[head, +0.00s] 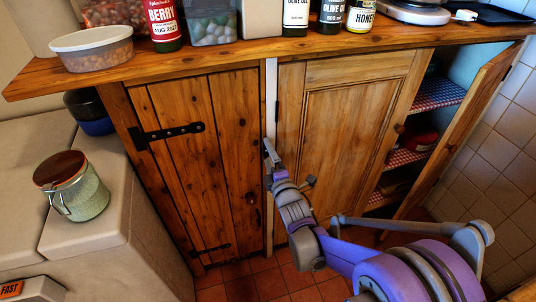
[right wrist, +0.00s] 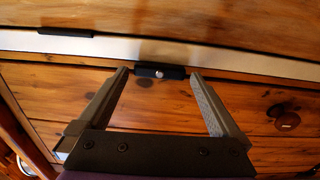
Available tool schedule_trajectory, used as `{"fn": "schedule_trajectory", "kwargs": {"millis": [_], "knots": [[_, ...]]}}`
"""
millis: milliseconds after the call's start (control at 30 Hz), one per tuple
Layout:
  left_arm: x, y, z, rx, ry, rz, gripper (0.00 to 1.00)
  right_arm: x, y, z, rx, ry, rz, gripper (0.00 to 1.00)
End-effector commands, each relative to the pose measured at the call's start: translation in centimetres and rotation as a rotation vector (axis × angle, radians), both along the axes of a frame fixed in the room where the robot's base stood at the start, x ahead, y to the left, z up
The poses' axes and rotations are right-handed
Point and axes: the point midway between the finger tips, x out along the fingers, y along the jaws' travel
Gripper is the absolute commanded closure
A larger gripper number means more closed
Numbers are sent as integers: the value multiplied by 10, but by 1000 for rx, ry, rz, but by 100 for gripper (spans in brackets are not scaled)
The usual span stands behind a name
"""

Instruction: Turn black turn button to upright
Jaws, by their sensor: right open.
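The black turn button (right wrist: 153,73) with a silver screw head shows in the right wrist view, at the edge of the pale strip (right wrist: 225,62) between the two cupboard doors. Its long side runs roughly along the strip, which stands upright in the head view. My right gripper (right wrist: 159,76) is open, with one fingertip at each end of the button; I cannot tell whether they touch it. In the head view my right gripper (head: 268,155) is at the strip and the button cannot be made out behind it. My left gripper is not in view.
The left plank door (head: 190,150) is shut and has a round knob (right wrist: 288,122). The framed door (head: 340,130) is right of the strip. A door at far right (head: 455,140) stands open. Jars and bottles stand on the worktop (head: 215,57) above. A lidded jar (head: 75,190) stands at left.

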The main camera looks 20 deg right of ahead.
Motion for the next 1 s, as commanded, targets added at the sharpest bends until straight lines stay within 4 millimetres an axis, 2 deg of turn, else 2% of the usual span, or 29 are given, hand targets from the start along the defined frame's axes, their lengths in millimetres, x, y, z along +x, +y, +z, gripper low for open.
{"fn": "schedule_trajectory", "kwargs": {"millis": [300,500,667,1000], "knots": [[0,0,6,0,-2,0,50,-63,-2,1,-1,0,0,0],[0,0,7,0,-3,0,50,-91,-3,0,0,0,-1,0],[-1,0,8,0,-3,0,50,-100,-4,0,-1,0,0,0],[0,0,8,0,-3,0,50,-100,-4,0,-1,0,0,0]]}}
